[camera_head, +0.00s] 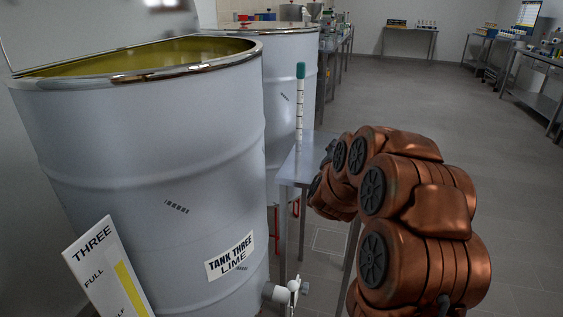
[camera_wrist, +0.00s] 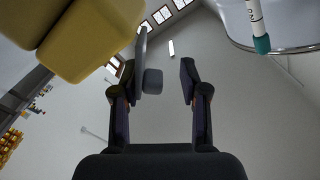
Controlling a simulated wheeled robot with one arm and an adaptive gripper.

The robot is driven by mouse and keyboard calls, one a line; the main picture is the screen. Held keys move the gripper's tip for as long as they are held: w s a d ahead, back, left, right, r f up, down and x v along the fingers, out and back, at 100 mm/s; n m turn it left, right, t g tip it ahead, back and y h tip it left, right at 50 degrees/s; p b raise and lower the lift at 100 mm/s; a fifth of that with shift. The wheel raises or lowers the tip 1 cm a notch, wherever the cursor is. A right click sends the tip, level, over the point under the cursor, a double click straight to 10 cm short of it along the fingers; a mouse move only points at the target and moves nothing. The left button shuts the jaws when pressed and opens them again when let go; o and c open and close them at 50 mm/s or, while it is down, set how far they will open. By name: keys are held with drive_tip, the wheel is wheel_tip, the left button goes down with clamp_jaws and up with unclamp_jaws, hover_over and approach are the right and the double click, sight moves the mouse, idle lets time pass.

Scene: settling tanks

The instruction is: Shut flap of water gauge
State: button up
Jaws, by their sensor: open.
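A white board (camera_head: 93,277) marked THREE and FULL, with a yellow bar, leans at the front of tank three at lower left; its lower end is cut off. A white graduated tube with a teal cap (camera_head: 300,100) stands upright by the small metal table; its capped end also shows at upper right in the wrist view (camera_wrist: 258,28). I cannot tell which of these is the water gauge, and no flap is clearly visible. My gripper (camera_wrist: 165,72) is open, with a short grey cylinder beside its left finger, possibly a pad.
Tank three (camera_head: 150,150), a large open grey drum, fills the left, with a tap (camera_head: 290,291) low on its right. Another drum (camera_head: 290,60) stands behind. A small metal table (camera_head: 298,167) stands beside it. A yellow block (camera_wrist: 90,38) is near my gripper. Floor is clear at right.

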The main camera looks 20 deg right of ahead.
drive_tip(key=n+p, duration=0.1)
drive_tip(key=p, duration=0.1)
drive_tip(key=w+a+n+p, duration=0.1)
drive_tip(key=n, duration=0.1)
drive_tip(key=n+p, duration=0.2)
drive_tip(key=shift+w+a+r+p, duration=0.2)
drive_tip(key=shift+a+r+p, duration=0.15)
drive_tip(key=n+p, duration=0.2)
drive_tip(key=a+n+p, duration=0.1)
drive_tip(key=shift+w+f+p, duration=0.25)
drive_tip(key=shift+w+p, duration=0.05)
drive_tip(key=shift+w, duration=0.1)
drive_tip(key=n+p, duration=0.2)
drive_tip(key=shift+w+a+f+p, duration=0.3)
drive_tip(key=shift+f, duration=0.05)
drive_tip(key=shift+s+a+f+n, duration=0.1)
drive_tip(key=shift+a+f+n, duration=0.05)
drive_tip(key=shift+n, duration=0.15)
drive_tip(key=s+a+r+g+y+p, duration=0.4)
drive_tip(key=s+a+y+p, duration=0.1)
drive_tip(key=s+a, duration=0.4)
drive_tip(key=s+a+r+g+y+p, duration=0.3)
drive_tip(key=s+a+r+y+p, duration=0.2)
drive_tip(key=s+a, duration=0.5)
drive_tip(key=shift+a+r+n+g+p, duration=0.35)
drive_tip(key=shift+a+p, duration=0.25)
drive_tip(key=shift+a, duration=1.5)
